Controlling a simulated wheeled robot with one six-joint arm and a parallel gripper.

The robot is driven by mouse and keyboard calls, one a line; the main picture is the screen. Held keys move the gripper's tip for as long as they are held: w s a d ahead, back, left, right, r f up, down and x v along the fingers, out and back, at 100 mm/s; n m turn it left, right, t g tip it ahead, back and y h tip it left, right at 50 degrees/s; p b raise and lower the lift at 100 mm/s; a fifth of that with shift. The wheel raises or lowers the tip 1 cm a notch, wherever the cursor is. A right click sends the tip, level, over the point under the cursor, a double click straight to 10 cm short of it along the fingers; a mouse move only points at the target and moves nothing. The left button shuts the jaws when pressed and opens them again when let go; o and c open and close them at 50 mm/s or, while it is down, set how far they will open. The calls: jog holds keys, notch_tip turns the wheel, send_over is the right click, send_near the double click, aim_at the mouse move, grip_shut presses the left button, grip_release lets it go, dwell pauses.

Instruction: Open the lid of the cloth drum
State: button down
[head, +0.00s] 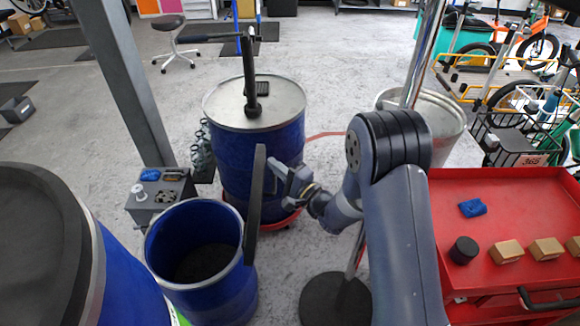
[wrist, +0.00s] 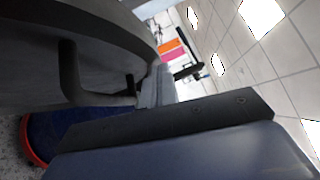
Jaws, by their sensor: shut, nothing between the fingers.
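The cloth drum (head: 160,270) is blue with its mouth uncovered, at the lower left of the head view. Its dark lid (head: 256,205) stands about upright at the drum's right side, seen nearly edge-on. My gripper (head: 284,177) is shut and empty, just right of the lid's upper part. Whether it touches the lid I cannot tell. In the wrist view the lid (wrist: 35,50) is a large dark disc at upper left, with a bar handle (wrist: 70,75) on it. The drum's inside looks dark; its contents are unclear.
A taller blue drum with a grey top (head: 225,115) and a pump stands behind on a red dolly. Another dark-topped drum (head: 130,270) is at lower left. A steel pole (head: 418,60) and red cart (head: 520,205) are to the right. Open floor lies at the back.

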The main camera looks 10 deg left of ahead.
jog(key=shift+a, duration=0.3)
jog(key=s+a+r+n+b, duration=0.1)
jog(key=s+a, duration=0.1)
jog(key=a, duration=0.5)
jog(key=shift+a+r+h+b, duration=0.3)
jog(key=shift+a+b, duration=0.05)
